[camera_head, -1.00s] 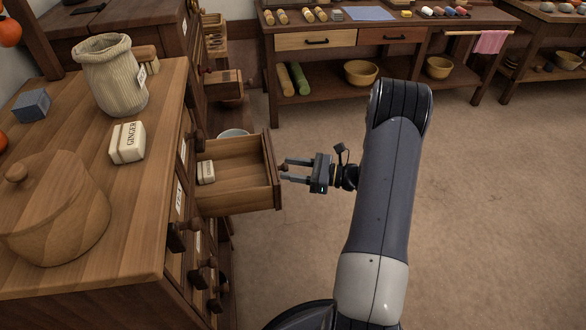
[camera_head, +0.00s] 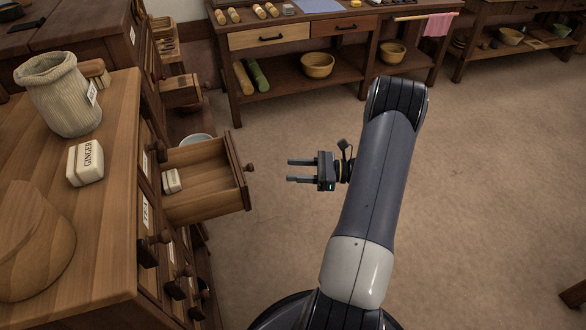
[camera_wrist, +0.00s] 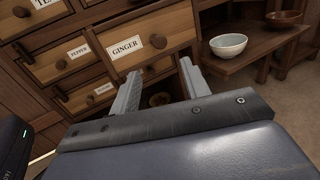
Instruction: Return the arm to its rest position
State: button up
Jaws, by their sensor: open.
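My gripper (camera_head: 302,171) is open and empty, held in the air to the right of an open drawer (camera_head: 205,195), clear of its knob. It also shows in the wrist view (camera_wrist: 162,85), its two fingers apart below the drawer front labelled GINGER (camera_wrist: 127,46). My grey arm (camera_head: 375,190) stands bent in the middle of the head view. Inside the drawer lies a small white labelled block (camera_head: 172,181). A larger white block marked GINGER (camera_head: 86,163) sits on the cabinet top.
A white bowl (camera_wrist: 228,45) stands on a low shelf past the drawer. A workbench (camera_head: 225,75) stands at the back.

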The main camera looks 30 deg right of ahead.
jog(key=shift+w, duration=0.1)
jog(key=b+x, duration=0.1)
jog(key=x, duration=1)
jog(key=shift+a, duration=0.35)
jog(key=shift+b, duration=0.35)
